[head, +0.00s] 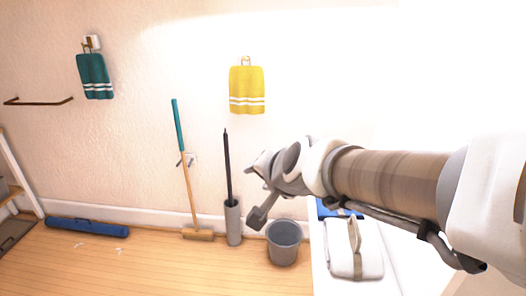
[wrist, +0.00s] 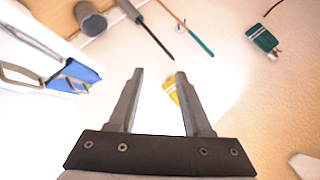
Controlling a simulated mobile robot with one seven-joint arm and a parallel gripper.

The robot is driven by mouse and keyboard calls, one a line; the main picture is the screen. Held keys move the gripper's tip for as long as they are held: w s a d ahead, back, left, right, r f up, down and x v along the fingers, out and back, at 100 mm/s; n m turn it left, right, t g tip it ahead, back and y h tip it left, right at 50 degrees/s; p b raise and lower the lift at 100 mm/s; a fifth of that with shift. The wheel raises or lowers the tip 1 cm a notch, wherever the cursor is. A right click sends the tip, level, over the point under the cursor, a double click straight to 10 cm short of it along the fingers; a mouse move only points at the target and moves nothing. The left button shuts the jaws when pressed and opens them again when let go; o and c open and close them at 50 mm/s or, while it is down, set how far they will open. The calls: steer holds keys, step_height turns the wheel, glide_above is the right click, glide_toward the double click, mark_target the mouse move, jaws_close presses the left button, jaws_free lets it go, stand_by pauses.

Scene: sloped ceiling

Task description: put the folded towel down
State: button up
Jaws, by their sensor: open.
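My gripper (head: 255,191) is open, its two fingers apart and nothing between them; it also shows in the wrist view (wrist: 160,73). It is in the air in front of the wall, below and right of a yellow towel (head: 247,90) with white stripes that hangs from a hook. Part of this towel shows beyond the fingers in the wrist view (wrist: 172,91). A teal towel (head: 95,77) hangs farther left. A white, folded-looking bundle (head: 343,262) with a beige strap lies on a white surface below my arm. I cannot tell whether it is the folded towel.
A blue item (head: 326,209) lies behind the bundle, partly hidden by my arm. A grey bucket (head: 284,243), a grey holder (head: 233,223) with a dark stick and a broom (head: 188,185) stand along the wall. A blue case (head: 88,227) lies left; the wooden floor (head: 175,268) is mostly clear.

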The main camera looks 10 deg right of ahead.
steer(key=w+d+f+m+t+h+b, duration=0.25)
steer(key=w+f+m, duration=0.25)
steer(key=w+m, duration=0.25)
steer(key=m+g+h+b, duration=0.8)
steer(key=m+g+h, duration=0.1)
steer(key=m+h, duration=0.85)
glide_toward(362, 234)
steer(key=s+a+r, duration=0.2)
steer(key=a+r, duration=0.2)
steer(key=a, duration=0.3)
steer(key=shift+t, duration=0.25)
steer(key=b+x, duration=0.2)
steer(key=x, duration=1.5)
steer(key=shift+w+d, duration=0.15)
jaws_close()
